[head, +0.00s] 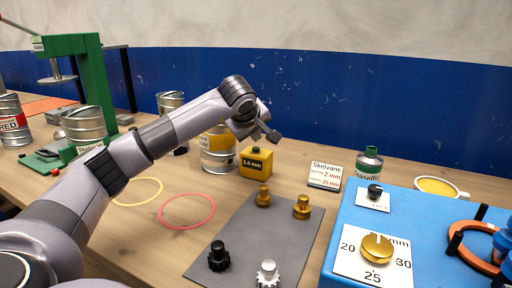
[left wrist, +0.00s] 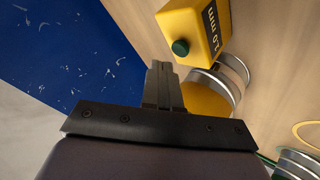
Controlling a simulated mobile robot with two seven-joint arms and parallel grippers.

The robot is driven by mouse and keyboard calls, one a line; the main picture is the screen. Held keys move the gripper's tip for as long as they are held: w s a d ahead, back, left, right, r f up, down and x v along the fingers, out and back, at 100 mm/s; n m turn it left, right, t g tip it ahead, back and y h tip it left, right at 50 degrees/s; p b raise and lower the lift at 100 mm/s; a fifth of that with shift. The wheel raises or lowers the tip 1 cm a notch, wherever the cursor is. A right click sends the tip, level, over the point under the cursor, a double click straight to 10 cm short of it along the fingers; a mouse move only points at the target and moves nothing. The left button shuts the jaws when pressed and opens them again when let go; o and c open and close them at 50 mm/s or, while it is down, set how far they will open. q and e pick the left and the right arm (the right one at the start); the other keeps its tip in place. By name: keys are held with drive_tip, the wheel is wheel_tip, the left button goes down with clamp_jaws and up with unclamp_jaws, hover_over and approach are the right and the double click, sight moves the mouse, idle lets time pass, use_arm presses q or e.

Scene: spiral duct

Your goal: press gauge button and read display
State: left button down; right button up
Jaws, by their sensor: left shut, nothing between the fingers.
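The gauge is a yellow box (head: 256,163) standing on the wooden table, with a small dark display that seems to read 1.0 mm. Its dark green button (left wrist: 180,47) shows in the left wrist view, on the face beside the display; in the head view the button is a small dark spot on top. My left gripper (head: 273,136) is shut and empty, its fingertips above the gauge and slightly to the right in the head view. In the left wrist view the shut fingers (left wrist: 161,80) point toward the gauge, with the button just beyond their tips. Contact is not visible. My right gripper is out of view.
A can with a yellow label (head: 218,150) stands just left of the gauge. A grey mat (head: 255,235) with brass, black and silver knobs lies in front. A Skelvane sign (head: 325,175), a green-topped bottle (head: 369,163) and a blue panel (head: 350,215) are on the right.

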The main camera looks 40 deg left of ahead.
sight(255, 149)
use_arm(q)
wheel_tip(255, 149, up, 5)
drive_tip(key=p, duration=0.4)
drive_tip(key=shift+f, duration=0.15)
idle(0.6)
